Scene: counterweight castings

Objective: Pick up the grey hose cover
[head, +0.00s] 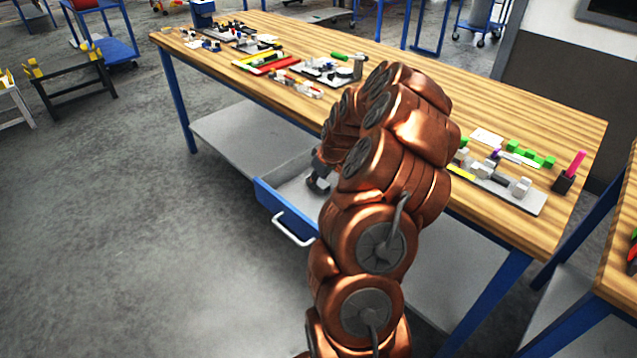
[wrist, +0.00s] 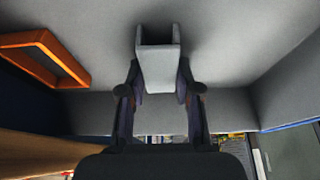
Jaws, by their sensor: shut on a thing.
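The grey hose cover (wrist: 159,66) is a light grey, U-shaped channel piece in the wrist view. My gripper (wrist: 158,88) is shut on it, with one dark finger on each side of its near end. The far end of the cover stays in front of the fingers, against a grey surface; I cannot tell whether it touches that surface. In the head view my gripper (head: 318,180) is low inside the open blue drawer (head: 284,214), and the cover is hidden there by my arm.
An orange open frame or tray (wrist: 45,57) lies to the left in the wrist view. Grey drawer walls (wrist: 285,80) stand close around the gripper. The wooden workbench (head: 400,60) overhangs behind the drawer, with several small parts on top.

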